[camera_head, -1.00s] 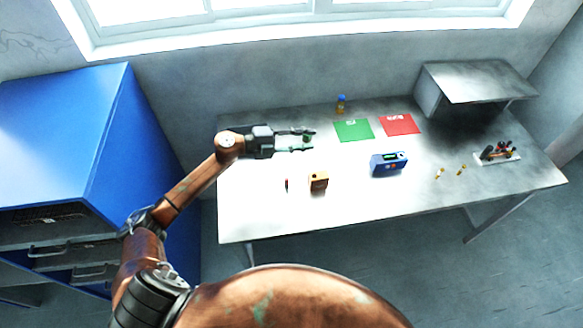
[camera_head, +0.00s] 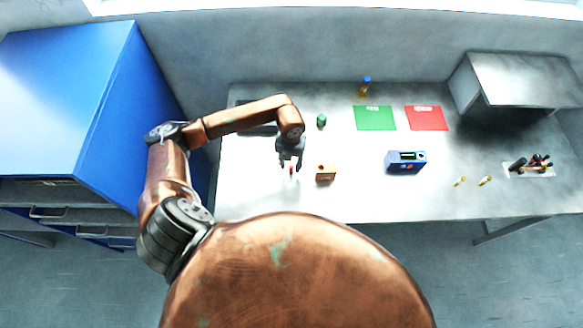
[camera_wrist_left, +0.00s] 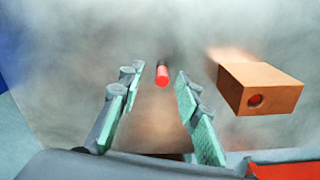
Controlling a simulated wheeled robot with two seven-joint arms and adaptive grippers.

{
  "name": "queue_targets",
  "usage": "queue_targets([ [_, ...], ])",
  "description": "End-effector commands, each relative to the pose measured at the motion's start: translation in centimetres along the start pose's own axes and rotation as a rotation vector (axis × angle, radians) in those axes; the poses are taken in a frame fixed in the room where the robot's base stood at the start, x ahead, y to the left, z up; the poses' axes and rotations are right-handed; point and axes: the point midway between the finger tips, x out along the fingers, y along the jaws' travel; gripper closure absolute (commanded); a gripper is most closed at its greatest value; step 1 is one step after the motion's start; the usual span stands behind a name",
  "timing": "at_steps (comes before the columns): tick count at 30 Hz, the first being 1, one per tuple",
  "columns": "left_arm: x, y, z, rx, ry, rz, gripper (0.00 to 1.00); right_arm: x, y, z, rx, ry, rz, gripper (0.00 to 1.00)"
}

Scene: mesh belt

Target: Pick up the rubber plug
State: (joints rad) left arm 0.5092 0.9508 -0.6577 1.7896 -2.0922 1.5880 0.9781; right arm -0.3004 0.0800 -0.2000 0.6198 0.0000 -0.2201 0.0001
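A small cylinder, red with a dark end, looks like the rubber plug (camera_head: 291,171). It is on the table, left of an orange box, and shows in the left wrist view (camera_wrist_left: 162,76) beyond the fingertips, between their lines. My left gripper (camera_head: 290,161) points down just above and behind it. In the left wrist view the gripper (camera_wrist_left: 158,92) is open, with nothing between its fingers. My right gripper is not in view.
The orange box (camera_head: 325,173), with a round hole (camera_wrist_left: 256,100), stands close right of the plug. A green object (camera_head: 321,121) stands behind. A blue device (camera_head: 405,162), green mat (camera_head: 374,118) and red mat (camera_head: 426,118) lie further right. The table's front left is clear.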

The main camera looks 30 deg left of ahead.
Motion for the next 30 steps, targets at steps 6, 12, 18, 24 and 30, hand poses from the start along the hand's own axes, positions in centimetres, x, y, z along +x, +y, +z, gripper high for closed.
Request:
queue_targets([
  [6,3.0,-0.3,0.0,0.002,0.003,-0.002,0.68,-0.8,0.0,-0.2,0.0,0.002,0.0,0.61],
  [12,3.8,-0.3,0.0,0.005,0.001,0.0,0.68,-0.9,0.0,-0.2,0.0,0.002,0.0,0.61],
  [18,3.8,-0.4,0.0,0.005,0.001,-0.001,0.74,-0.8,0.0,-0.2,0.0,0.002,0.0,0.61],
  [24,3.8,-0.4,0.0,0.005,0.001,-0.001,0.88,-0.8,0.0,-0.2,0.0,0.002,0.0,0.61],
  [30,3.7,-0.4,0.0,0.005,0.001,-0.001,1.0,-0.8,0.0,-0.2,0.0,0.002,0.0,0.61],
])
